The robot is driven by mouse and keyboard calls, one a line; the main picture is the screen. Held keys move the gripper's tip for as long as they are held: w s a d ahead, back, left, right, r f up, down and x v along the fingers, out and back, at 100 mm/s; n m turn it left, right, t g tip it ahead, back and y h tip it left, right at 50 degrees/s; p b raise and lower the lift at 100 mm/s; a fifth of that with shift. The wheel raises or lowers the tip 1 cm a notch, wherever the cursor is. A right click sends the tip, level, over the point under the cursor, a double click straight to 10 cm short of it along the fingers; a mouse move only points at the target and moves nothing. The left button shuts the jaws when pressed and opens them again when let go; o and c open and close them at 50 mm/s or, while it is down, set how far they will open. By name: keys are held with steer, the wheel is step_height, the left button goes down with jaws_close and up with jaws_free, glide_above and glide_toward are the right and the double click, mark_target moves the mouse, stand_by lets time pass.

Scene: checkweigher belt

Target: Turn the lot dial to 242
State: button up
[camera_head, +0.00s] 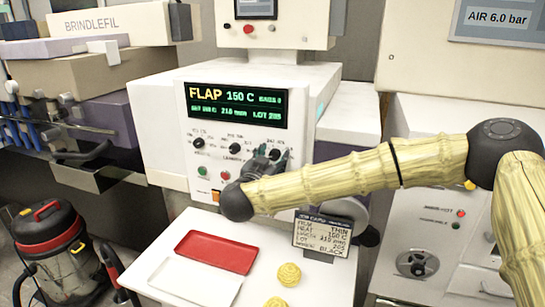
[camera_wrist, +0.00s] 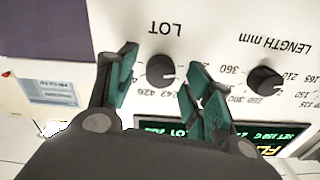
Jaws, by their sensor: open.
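The lot dial (camera_wrist: 161,70) is a black round knob under the word LOT in the wrist view, upside down there. Numbers such as 242 and 426 are printed near it. My gripper (camera_wrist: 162,62) is open, with one green-padded finger on each side of the dial and gaps visible between pads and knob. In the head view my gripper (camera_head: 274,162) is at the right end of the dial row and mostly hides the lot dial. The green display (camera_head: 237,105) reads FLAP, 150 C, 210 mm and LOT 205.
The length dial (camera_wrist: 265,79) stands close beside my gripper's right finger. Other knobs (camera_head: 199,143) and a green and a red button lie left on the panel.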

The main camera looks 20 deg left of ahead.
steer(key=c, duration=1)
steer(key=shift+f+m+b, duration=0.1)
steer(key=shift+m+b, duration=0.3)
steer(key=shift+b, duration=0.05)
steer(key=m+b, duration=0.2)
steer(key=shift+f+m+b, duration=0.15)
steer(key=shift+m+b, duration=0.25)
steer(key=m+b, duration=0.4)
steer(key=shift+d+m, duration=0.1)
steer(key=shift+m, duration=0.2)
steer(key=m+b, duration=0.4)
steer(key=b, duration=0.1)
steer(key=shift+f, duration=0.1)
steer(key=m+b, duration=0.2)
steer(key=m, duration=0.1)
steer(key=shift+b, duration=0.4)
steer(key=shift+r+m, duration=0.2)
steer(key=shift+m, duration=0.2)
